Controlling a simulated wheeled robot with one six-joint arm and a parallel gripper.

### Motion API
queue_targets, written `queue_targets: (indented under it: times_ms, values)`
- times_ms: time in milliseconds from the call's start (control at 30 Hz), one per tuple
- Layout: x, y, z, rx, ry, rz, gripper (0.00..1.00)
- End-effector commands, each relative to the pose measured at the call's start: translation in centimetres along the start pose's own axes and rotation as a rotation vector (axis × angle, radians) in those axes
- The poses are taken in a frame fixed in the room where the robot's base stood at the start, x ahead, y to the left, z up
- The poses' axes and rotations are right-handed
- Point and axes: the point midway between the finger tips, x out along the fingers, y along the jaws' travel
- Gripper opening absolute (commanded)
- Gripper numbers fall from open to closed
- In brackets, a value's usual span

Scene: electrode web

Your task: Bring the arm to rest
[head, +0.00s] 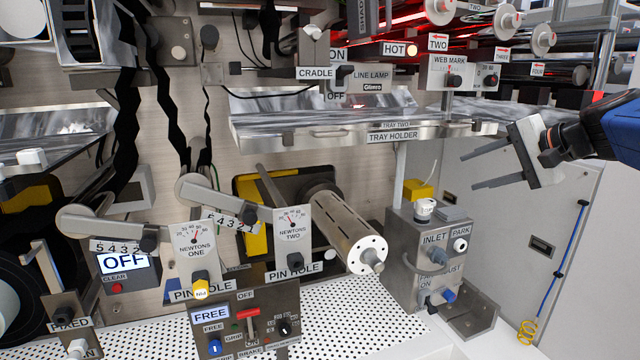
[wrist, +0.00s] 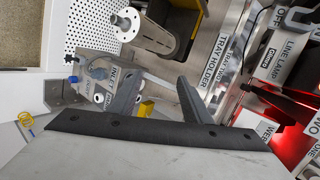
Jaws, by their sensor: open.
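My gripper (head: 470,168) is at the right of the head view. Its two grey fingers point left and stand apart with nothing between them. The fingers hang in free air to the right of the tray holder (head: 393,137) and above the inlet box (head: 425,262). In the wrist view my gripper (wrist: 150,95) also shows two spread, empty fingers, with the inlet box behind them. My blue arm link enters from the right edge of the head view.
A metal spindle (head: 345,232) sticks out left of the inlet box. A web mark panel (head: 449,72) stands above the tray. A white perforated deck (head: 360,325) lies below. A blue hose (head: 565,262) hangs on the pale panel at right. Room below my gripper looks clear.

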Motion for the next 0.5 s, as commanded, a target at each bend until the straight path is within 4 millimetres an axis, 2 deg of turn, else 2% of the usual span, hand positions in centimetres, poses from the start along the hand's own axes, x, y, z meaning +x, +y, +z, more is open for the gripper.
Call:
queue_targets:
  times_ms: [33,167,200,400,500]
  values:
    - [0.5,1.7,2.8,-0.054,-0.021,0.051,0.44]
    - [1.1,7.2,8.7,-0.207,-0.061,0.193,0.44]
    - [1.2,9.1,10.3,-0.260,-0.074,0.238,0.44]
    - [0.2,18.6,17.1,-0.542,-0.134,0.439,0.44]
    - [-0.7,23.1,19.2,-0.693,-0.158,0.526,0.44]
